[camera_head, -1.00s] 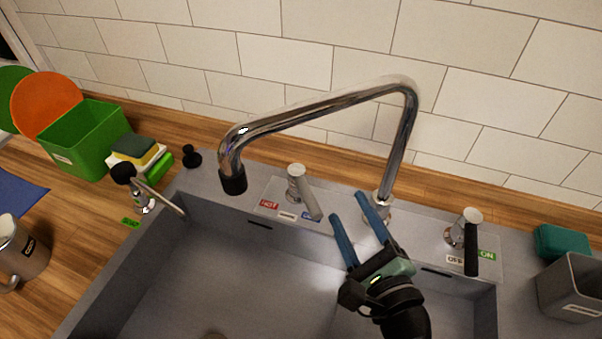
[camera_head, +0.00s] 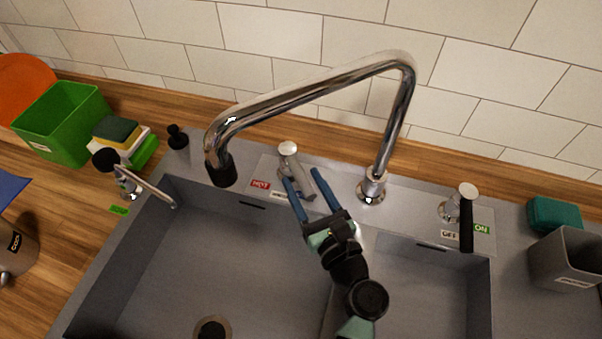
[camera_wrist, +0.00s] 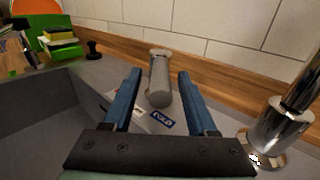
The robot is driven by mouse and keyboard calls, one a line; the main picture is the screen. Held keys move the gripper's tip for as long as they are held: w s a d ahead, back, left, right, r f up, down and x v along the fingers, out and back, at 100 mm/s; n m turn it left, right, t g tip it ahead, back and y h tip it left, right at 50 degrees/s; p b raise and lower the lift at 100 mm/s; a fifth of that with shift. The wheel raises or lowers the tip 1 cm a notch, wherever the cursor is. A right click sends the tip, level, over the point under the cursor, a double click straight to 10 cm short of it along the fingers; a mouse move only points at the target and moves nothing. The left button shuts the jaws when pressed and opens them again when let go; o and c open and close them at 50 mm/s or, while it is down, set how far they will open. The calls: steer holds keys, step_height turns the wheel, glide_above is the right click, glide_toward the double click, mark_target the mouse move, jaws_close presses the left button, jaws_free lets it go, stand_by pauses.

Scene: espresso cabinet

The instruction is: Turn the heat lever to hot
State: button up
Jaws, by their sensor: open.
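The heat lever (camera_head: 289,152) is a grey handle on a round metal base at the back rim of the sink. A red HOT label (camera_head: 261,184) is at its left. In the wrist view the lever (camera_wrist: 159,80) stands between my two blue fingers, and a blue label (camera_wrist: 162,119) lies just in front of it. My gripper (camera_head: 309,187) is open, with a finger on each side of the lever's handle. I cannot tell whether either finger touches it. The lever's lower end is partly hidden by my gripper in the head view.
The tall chrome faucet (camera_head: 397,118) rises right of the lever, and its spout arches over to the left. A second lever with a black handle (camera_head: 466,222) is farther right, by ON and OFF labels. The sink basin (camera_head: 230,255) is open below. A green bin (camera_head: 63,122) stands at left.

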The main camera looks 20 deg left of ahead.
steer(key=shift+x, duration=1)
jaws_close()
stand_by(0.8)
